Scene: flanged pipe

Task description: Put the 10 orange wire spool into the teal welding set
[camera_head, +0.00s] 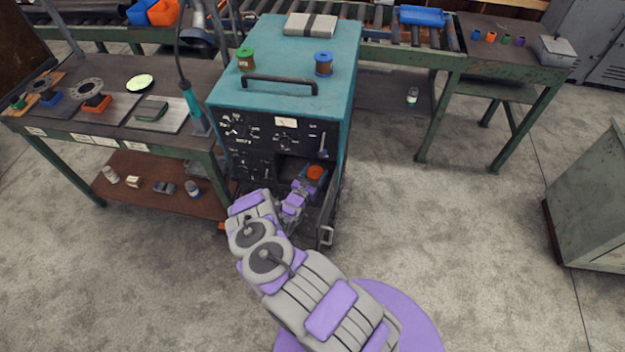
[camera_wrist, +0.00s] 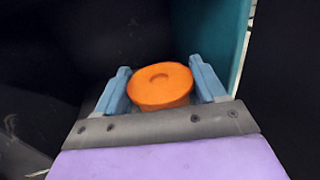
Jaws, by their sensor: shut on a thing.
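The teal welding set (camera_head: 285,60) is a box-like machine with a dark control panel and an open compartment low on its front. My gripper (camera_head: 315,178) reaches into that opening. In the wrist view its two blue fingers (camera_wrist: 163,92) are shut on the orange wire spool (camera_wrist: 160,88), one on each side. The orange top of the spool (camera_head: 315,172) also shows in the head view, at the compartment mouth. The teal inner edge of the opening is to the right in the wrist view. The spool's underside and the compartment floor are hidden or too dark to tell.
A green spool (camera_head: 245,59) and a blue spool (camera_head: 323,64) stand on top of the set, by a black handle (camera_head: 280,83). A workbench (camera_head: 130,85) with flanges is close on the left. A roller conveyor (camera_head: 425,55) runs behind.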

